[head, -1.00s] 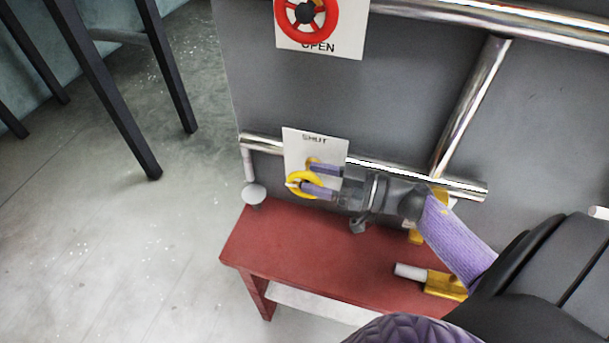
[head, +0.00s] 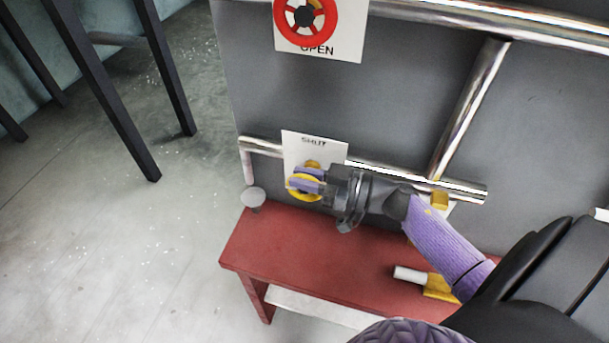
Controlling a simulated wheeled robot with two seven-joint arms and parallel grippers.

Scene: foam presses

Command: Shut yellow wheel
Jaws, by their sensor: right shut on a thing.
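The fingers and gripper body hide part of the wheel. My left gripper is not in view.
A red wheel (head: 333,22) stands above on a plate marked OPEN (head: 340,50). Chrome pipes (head: 466,105) run across the grey panel (head: 300,95). A red bench (head: 300,245) is below, with a yellow-and-white part (head: 437,284). The floor at left is clear beside dark legs (head: 120,120).

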